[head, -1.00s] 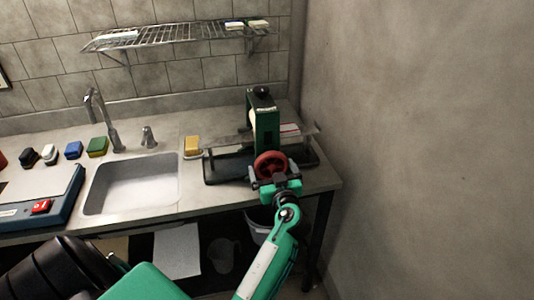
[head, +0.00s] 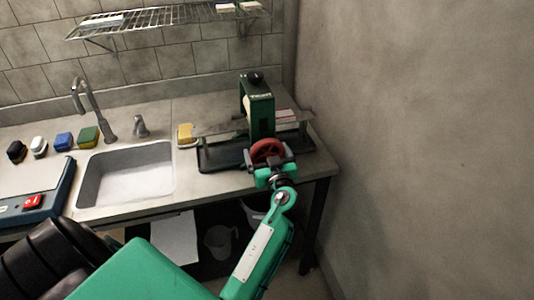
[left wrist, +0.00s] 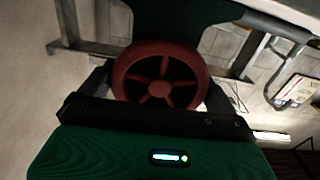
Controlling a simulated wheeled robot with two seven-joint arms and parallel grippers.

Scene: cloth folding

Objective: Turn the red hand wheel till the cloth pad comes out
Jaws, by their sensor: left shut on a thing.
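The red hand wheel (head: 268,151) sits on the front of a green press-like machine (head: 258,105) at the right end of the counter. My left gripper (head: 270,167) is at the wheel and shut on it, with its fingers at the wheel's sides. In the left wrist view the spoked wheel (left wrist: 160,78) fills the space between the dark fingers of the gripper (left wrist: 155,95). I cannot make out the cloth pad in the machine. My right gripper is not in view.
A sink (head: 125,174) with a tap (head: 92,108) is left of the machine. A yellow sponge (head: 185,134) lies between them. A blue device (head: 38,200) with a red switch stands at the left. A wall closes the right side; a wire shelf (head: 165,19) hangs above.

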